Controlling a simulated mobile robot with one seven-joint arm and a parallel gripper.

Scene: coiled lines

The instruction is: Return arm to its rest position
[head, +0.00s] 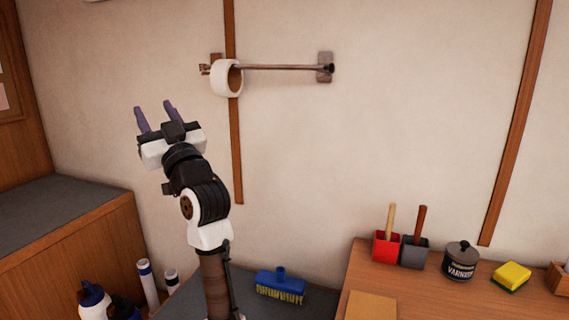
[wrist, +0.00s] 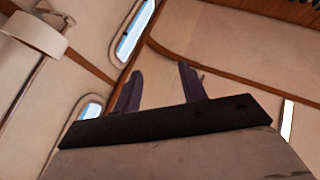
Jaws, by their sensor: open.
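My gripper (head: 156,114) is raised in front of the wall, at the left of the middle in the head view. Its two dark fingers point up and stand apart, with nothing between them. In the wrist view the fingers of my gripper (wrist: 160,84) are also apart and empty. A white roll (head: 227,78) hangs around a wall-mounted bar (head: 285,67), near the bar's left end. The roll is up and to the right of my gripper and apart from it. A white roll also shows at the upper left of the wrist view (wrist: 38,35).
A wooden bench at the right (head: 385,285) bears a red holder (head: 386,247), a grey holder (head: 414,252), a varnish tin (head: 461,262) and a yellow sponge (head: 512,276). A blue brush (head: 281,285) lies low in the middle. Bottles (head: 93,299) stand at the lower left.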

